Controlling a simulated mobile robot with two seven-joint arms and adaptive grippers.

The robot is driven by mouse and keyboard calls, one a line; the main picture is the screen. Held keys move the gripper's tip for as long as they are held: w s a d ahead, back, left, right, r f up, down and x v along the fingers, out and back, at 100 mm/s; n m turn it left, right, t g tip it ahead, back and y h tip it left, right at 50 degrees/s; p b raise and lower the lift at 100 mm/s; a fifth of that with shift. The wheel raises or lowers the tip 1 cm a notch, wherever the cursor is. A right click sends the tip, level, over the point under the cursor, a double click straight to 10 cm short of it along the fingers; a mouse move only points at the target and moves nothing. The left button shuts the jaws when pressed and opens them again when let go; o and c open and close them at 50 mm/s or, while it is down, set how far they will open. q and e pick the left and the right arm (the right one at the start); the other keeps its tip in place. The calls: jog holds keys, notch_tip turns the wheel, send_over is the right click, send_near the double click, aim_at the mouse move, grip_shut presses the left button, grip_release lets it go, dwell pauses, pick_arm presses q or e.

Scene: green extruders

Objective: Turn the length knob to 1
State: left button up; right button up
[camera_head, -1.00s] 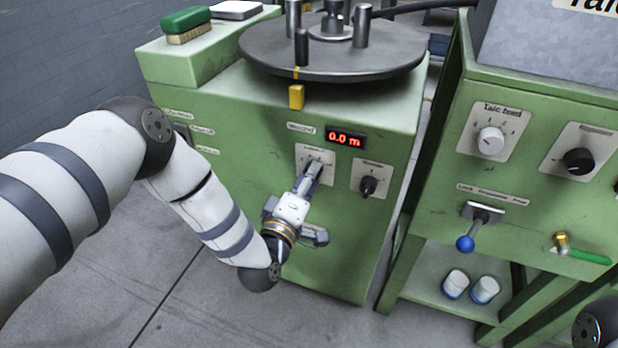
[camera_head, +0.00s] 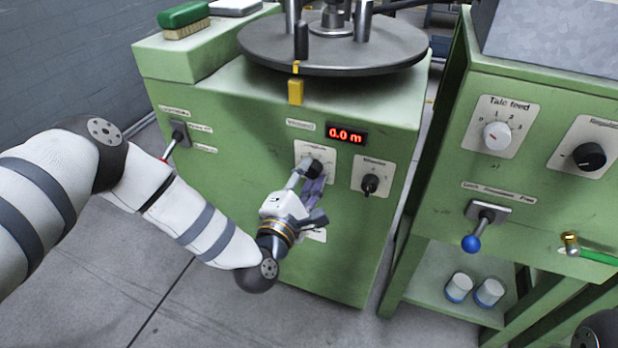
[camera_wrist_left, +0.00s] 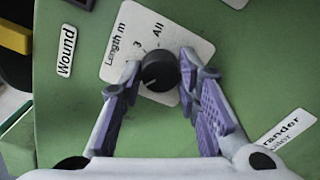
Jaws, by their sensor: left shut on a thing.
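The length knob (camera_head: 313,169) is black and round, on a white plate on the green machine's front. In the left wrist view the knob (camera_wrist_left: 158,72) sits on a plate marked "Length m", with "3" and "All" readable; other marks are covered. Its white line points toward the lower left of that picture. My left gripper (camera_head: 307,180) is at the knob, and in the wrist view its purple-padded fingers (camera_wrist_left: 159,70) stand on either side, shut on it. The red display (camera_head: 346,134) above reads 0.0 m. My right gripper is not in view.
A second black knob (camera_head: 370,184) sits just right of the length plate. A lever (camera_head: 178,134) is at the machine's left. A round turntable (camera_head: 332,52) lies above. The talc feed machine (camera_head: 535,180) stands to the right, across a narrow gap.

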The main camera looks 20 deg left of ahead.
pick_arm(q)
jog(key=shift+d+n, duration=0.1)
jog(key=shift+n, duration=0.3)
jog(key=o, duration=1.2)
jog(key=shift+c, duration=0.2)
jog(key=s, duration=1.2)
jog(key=shift+a, duration=0.25)
